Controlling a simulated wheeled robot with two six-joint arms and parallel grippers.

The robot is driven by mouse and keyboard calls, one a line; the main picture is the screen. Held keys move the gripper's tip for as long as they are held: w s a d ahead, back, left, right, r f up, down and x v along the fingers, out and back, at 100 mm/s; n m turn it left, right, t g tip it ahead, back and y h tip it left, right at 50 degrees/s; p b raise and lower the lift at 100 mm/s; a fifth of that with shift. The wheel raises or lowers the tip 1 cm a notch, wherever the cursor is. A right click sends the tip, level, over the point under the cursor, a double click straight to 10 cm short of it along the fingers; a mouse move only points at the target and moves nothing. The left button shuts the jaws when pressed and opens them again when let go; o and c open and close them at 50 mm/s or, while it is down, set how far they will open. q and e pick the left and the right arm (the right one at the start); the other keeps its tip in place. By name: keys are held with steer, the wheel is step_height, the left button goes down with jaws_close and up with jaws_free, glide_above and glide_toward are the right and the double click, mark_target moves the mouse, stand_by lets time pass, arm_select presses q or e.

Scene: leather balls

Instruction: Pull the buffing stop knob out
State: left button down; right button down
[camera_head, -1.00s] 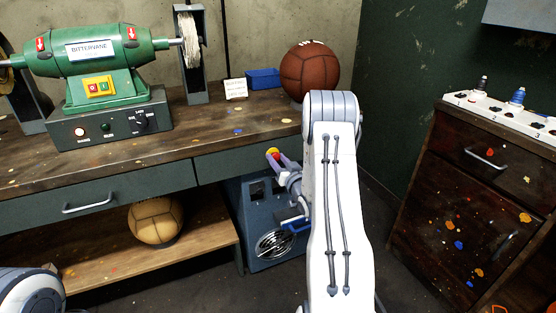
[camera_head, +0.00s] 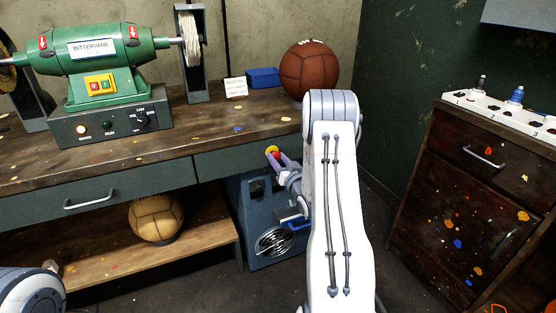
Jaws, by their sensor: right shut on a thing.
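The buffing stop knob (camera_head: 271,150), red with a yellow collar, shows at the front edge of the workbench, right of the grinder. My right gripper (camera_head: 276,157) has its purple fingers shut on the knob. The fingers hide part of it, and I cannot tell how far out it stands. My white right arm covers the area just right of it. My left gripper is out of view; only part of my left arm shows at the lower left.
A green buffing machine (camera_head: 100,62) stands on the workbench (camera_head: 215,133). A brown ball (camera_head: 309,70) rests at the bench's right end, near a blue box (camera_head: 263,78). A tan ball (camera_head: 155,219) sits on the lower shelf, left of a blue-grey unit (camera_head: 262,215). A dark cabinet (camera_head: 470,195) stands at right.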

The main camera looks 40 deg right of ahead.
steer(key=shift+c, duration=2.1)
jaws_free()
steer(key=shift+a, duration=0.1)
steer(key=shift+s, duration=0.1)
steer(key=shift+s, duration=0.25)
steer(key=v, duration=1)
steer(key=shift+p, duration=0.45)
